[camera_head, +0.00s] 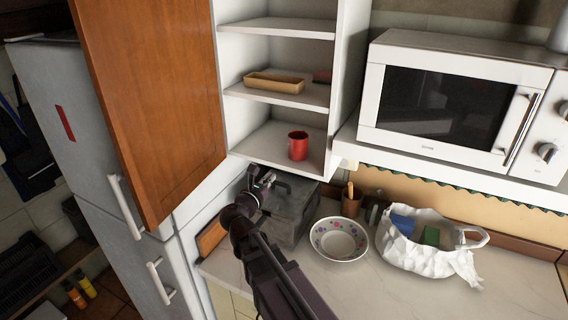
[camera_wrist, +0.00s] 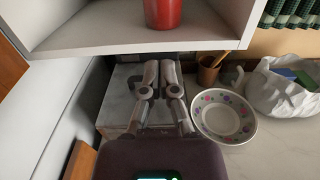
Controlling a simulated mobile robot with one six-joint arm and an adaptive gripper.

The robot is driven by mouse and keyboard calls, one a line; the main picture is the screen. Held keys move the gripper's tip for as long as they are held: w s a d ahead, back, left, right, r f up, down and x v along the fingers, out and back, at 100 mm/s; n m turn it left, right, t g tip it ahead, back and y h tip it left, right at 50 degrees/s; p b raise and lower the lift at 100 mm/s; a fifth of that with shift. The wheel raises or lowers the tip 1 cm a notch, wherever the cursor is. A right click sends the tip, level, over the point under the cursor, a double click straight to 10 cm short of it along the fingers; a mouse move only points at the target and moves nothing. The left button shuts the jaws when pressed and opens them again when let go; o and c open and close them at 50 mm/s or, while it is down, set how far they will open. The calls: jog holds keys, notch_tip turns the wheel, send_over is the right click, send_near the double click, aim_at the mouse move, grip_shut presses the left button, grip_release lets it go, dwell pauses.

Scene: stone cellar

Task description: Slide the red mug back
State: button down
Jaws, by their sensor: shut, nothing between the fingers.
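The red mug (camera_head: 298,146) stands upright on the bottom shelf (camera_head: 258,147) of the open wall cabinet, right of the shelf's middle. In the wrist view only the lower part of the red mug (camera_wrist: 162,12) shows, above the shelf's front edge. My gripper (camera_head: 268,178) is below and left of the mug, in front of the cabinet's underside and apart from the mug. In the wrist view my gripper (camera_wrist: 159,66) has its fingers together, empty, below the shelf edge. The mug's handle is not visible.
The brown cabinet door (camera_head: 150,90) stands open at left. A tan tray (camera_head: 273,83) sits on the middle shelf. A white microwave (camera_head: 455,100) is at right. Below are a grey metal box (camera_head: 290,212), a dotted bowl (camera_head: 339,239) and a white bag (camera_head: 425,255). The counter front is clear.

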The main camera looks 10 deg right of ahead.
aim_at(293, 153)
jog(key=x, duration=1.4)
jog(key=shift+x, duration=1.7)
jog(key=shift+s+a, duration=0.1)
jog(key=shift+s, duration=0.05)
jog(key=shift+s+a, duration=0.3)
jog(key=shift+s, duration=0.2)
jog(key=v, duration=1.2)
jog(key=shift+s+a, duration=0.3)
jog(key=shift+r, duration=0.1)
